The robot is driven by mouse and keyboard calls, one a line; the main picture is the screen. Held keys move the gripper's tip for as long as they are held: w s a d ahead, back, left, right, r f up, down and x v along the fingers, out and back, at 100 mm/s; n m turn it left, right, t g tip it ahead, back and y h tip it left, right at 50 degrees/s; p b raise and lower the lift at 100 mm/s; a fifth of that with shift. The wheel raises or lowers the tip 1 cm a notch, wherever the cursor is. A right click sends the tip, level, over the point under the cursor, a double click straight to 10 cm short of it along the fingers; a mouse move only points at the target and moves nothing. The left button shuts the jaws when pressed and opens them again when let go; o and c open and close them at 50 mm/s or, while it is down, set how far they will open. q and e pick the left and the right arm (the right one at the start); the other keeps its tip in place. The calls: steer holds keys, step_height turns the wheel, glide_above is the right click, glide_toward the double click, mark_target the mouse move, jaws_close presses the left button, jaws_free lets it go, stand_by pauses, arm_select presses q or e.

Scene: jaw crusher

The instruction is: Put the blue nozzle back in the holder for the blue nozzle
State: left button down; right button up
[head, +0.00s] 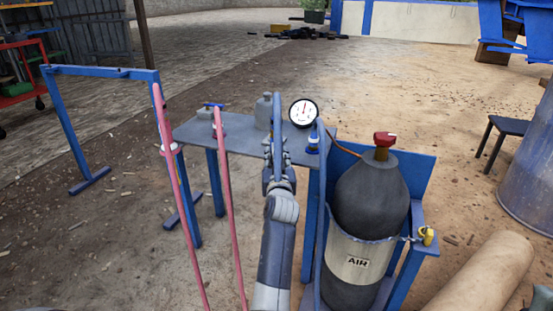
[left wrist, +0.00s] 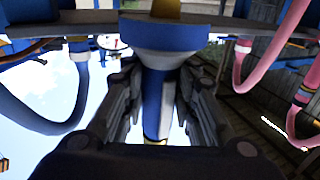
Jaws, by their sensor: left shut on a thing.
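The blue nozzle (left wrist: 155,88) is between the fingers of my left gripper (left wrist: 160,105) in the left wrist view. A wide blue collar (left wrist: 165,35) with a paler band is just above the fingers. The fingers hide most of the nozzle in the head view. I cannot tell which part is the holder, or whether the nozzle is seated in it. My right gripper is out of view.
Two pink hoses (head: 168,148) hang left of my arm. Another blue hose (head: 319,135) and a round gauge (head: 303,113) are close on the right. A dark AIR cylinder (head: 370,200) stands right in a blue frame.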

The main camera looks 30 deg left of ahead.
mark_target(277, 128)
arm_select(q)
steer(key=c, duration=1.2)
jaws_free()
steer(key=shift+r, duration=0.1)
step_height(277, 128, up, 10)
steer(key=shift+f, duration=0.1)
